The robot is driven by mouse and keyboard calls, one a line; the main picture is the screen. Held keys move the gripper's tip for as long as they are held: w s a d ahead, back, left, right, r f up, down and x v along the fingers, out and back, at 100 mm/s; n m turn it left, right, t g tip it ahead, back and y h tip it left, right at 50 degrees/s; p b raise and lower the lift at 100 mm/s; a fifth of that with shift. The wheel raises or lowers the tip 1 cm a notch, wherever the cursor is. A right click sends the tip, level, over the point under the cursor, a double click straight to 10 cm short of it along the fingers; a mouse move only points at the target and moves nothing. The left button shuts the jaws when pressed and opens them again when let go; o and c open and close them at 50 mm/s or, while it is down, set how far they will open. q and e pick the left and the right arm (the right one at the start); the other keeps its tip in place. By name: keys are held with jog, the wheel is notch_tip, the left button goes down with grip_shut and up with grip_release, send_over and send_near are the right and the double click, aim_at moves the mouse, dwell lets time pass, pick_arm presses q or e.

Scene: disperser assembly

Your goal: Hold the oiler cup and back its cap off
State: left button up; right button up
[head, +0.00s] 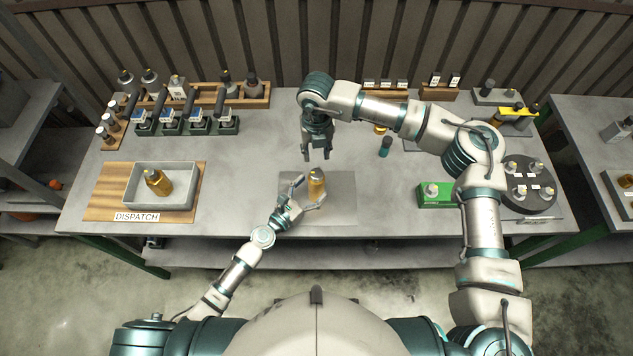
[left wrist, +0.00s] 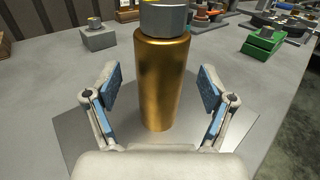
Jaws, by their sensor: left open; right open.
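The oiler cup (head: 317,186) is an amber-gold cylinder standing upright on a grey metal plate (head: 340,208) at the middle front of the bench. Its grey cap (head: 316,171) sits on top; in the left wrist view the cap (left wrist: 165,18) is cut by the upper edge. My left gripper (head: 306,193) is open, with its fingers either side of the cup's body (left wrist: 160,85). In the left wrist view gaps show between the blue finger pads and the cup. My right gripper (head: 317,157) is open and empty, pointing down above and just behind the cap.
A grey tray (head: 128,185) holding another amber cup (head: 158,182) stands on a wooden DISPATCH board at left. A green block (head: 435,194) and a dark round carousel (head: 529,207) stand at right. Racks of bottles and fixtures line the back left.

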pick_arm(q)
jog(key=shift+x, duration=1.3)
grip_shut()
jog(key=c, duration=0.9)
grip_release()
jog(key=shift+c, duration=0.2)
grip_shut()
